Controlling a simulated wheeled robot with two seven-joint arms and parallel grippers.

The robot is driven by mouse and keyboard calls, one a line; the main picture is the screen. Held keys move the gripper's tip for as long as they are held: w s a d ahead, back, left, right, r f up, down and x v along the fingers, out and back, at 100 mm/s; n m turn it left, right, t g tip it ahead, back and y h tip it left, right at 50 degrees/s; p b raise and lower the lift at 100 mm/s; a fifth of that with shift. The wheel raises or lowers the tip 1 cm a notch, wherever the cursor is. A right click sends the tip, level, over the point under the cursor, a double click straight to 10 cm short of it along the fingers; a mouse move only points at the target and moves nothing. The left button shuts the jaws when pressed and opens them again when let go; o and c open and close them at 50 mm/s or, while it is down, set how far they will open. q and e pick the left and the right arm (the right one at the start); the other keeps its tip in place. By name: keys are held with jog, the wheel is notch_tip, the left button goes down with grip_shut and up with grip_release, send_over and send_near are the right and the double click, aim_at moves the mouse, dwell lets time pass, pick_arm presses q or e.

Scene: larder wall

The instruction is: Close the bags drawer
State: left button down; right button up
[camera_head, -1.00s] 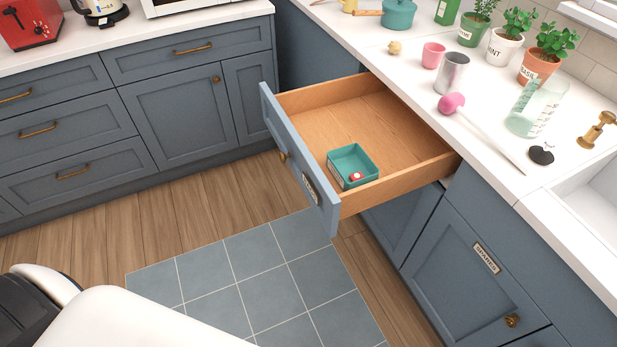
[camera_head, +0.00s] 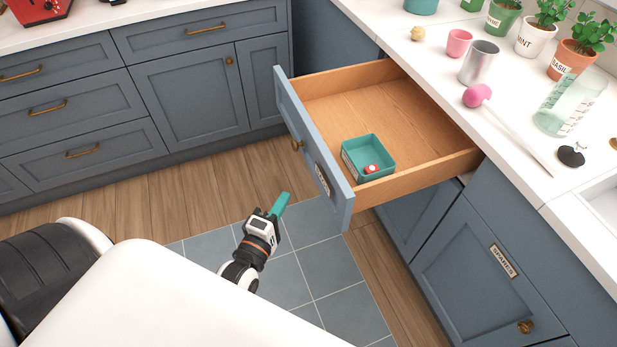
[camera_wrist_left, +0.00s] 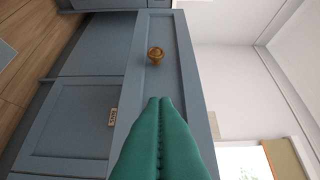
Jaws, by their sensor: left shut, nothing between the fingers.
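The bags drawer is pulled well out from the counter; its wooden inside (camera_head: 375,105) and blue-grey front (camera_head: 308,150) show in the head view. The front has a brass knob (camera_head: 297,144) and a small label (camera_head: 322,180) that I cannot read. The front and its knob (camera_wrist_left: 155,55) appear in the left wrist view. My left gripper (camera_head: 281,203) has teal fingers, shut and empty, in front of and below the drawer front, apart from it. In the wrist view the fingertips (camera_wrist_left: 160,103) point toward the front. My right gripper is not in view.
An open teal box (camera_head: 368,157) with a small red-and-white item (camera_head: 372,169) sits in the drawer. A cabinet door labelled "SPARES" (camera_head: 502,262) is closed. The floor before the drawer is clear.

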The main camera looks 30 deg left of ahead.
pick_arm(q)
send_near(316, 167)
jog(key=w+a, duration=0.3)
jog(key=shift+w+d+p, duration=0.35)
jog(key=shift+w+d, duration=0.55)
jog(key=shift+w, duration=0.3)
jog(key=shift+w+d, duration=0.2)
jog(key=shift+w, duration=0.1)
